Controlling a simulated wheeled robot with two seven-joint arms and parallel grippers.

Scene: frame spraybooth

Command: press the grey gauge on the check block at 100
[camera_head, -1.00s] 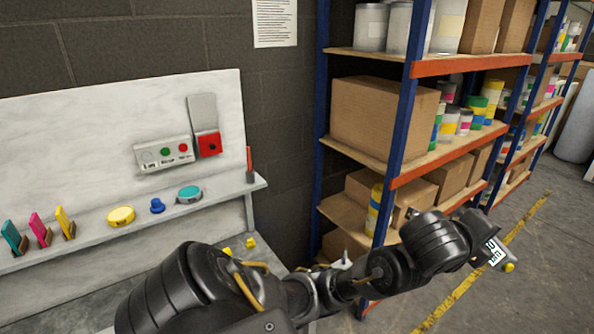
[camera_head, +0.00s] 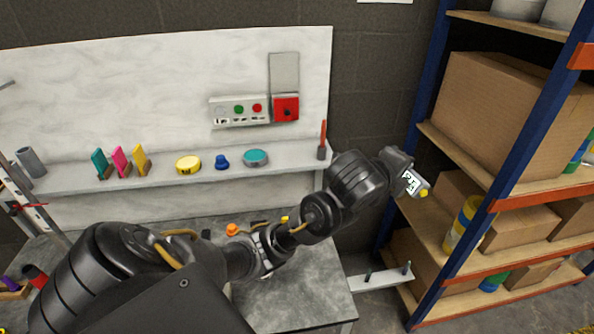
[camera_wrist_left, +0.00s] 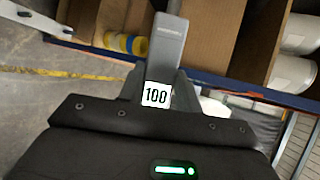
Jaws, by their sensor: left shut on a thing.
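In the left wrist view my left gripper (camera_wrist_left: 159,80) is shut on a grey gauge (camera_wrist_left: 168,45), a slim upright grey body with a white "100" label near the fingers. In the head view my left arm reaches across to the right, with its hand (camera_head: 397,160) held in the air between the wall shelf and the rack. A white label with dark print and a yellow tip show at its end. I cannot pick out the check block; my arm hides part of the bench. My right gripper is not in view.
A wall ledge (camera_head: 212,176) holds coloured tags, yellow, blue and teal round items and a red-handled tool. A switch box (camera_head: 238,111) hangs above. The grey bench (camera_head: 300,290) has small orange and yellow items. A rack with cartons (camera_head: 500,110) stands right.

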